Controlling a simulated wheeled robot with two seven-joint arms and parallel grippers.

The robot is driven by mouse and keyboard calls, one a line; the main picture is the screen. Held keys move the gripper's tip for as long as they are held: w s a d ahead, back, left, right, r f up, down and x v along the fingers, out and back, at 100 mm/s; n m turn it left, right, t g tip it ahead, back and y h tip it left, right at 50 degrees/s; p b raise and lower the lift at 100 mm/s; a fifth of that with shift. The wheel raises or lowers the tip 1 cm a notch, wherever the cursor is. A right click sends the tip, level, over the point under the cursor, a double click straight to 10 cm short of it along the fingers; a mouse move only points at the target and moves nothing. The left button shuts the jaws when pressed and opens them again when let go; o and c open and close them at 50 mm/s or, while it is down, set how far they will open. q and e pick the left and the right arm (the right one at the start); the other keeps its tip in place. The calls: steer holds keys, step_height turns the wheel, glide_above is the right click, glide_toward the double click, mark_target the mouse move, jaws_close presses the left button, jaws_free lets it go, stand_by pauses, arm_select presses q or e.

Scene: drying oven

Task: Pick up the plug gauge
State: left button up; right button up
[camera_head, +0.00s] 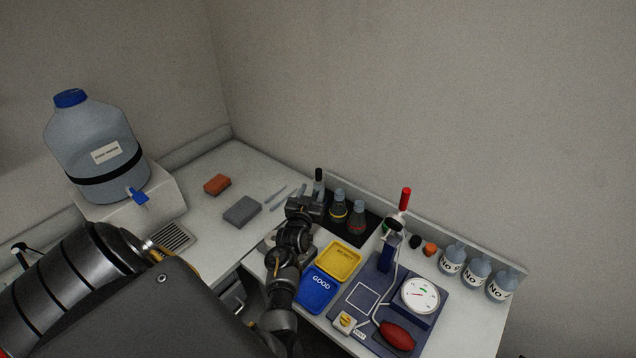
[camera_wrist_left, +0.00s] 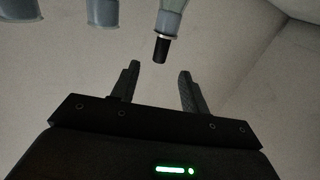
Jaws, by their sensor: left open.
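A slim upright rod with a red top (camera_head: 405,198), a pale middle and a dark green part lower down stands at the back of the bench behind the dial fixture. It looks like the plug gauge, but I cannot be sure. My left gripper (camera_head: 310,200) is at the back of the bench, left of that rod and apart from it, next to a black-capped bottle (camera_head: 318,180). In the left wrist view the left gripper (camera_wrist_left: 157,85) is open, with nothing between its fingers. A black-capped bottle neck (camera_wrist_left: 161,48) shows just beyond the fingertips. My right gripper is not in view.
Two banded flasks (camera_head: 348,213) stand right of my gripper. Yellow (camera_head: 339,260) and blue (camera_head: 318,289) trays lie beside my arm. A dial gauge (camera_head: 420,294), red bulb (camera_head: 397,335) and labelled bottles (camera_head: 476,271) fill the right. A water jug (camera_head: 93,135) stands left.

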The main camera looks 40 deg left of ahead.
mark_target(318, 175)
arm_select(q)
steer(key=b+x, duration=0.1)
steer(key=x, duration=0.3)
steer(key=shift+w+f+b, duration=0.1)
steer(key=shift+f+b, duration=0.05)
steer(key=shift+b, duration=0.2)
steer(key=shift+w+a, duration=0.15)
steer(key=b+x, duration=0.3)
steer(key=x, duration=0.1)
steer(key=shift+w+a, duration=0.1)
steer(key=shift+w, duration=0.05)
steer(key=shift+w+a, duration=0.1)
steer(key=shift+w, duration=0.05)
steer(key=shift+r, duration=0.3)
steer(key=shift+c, duration=0.6)
jaws_close()
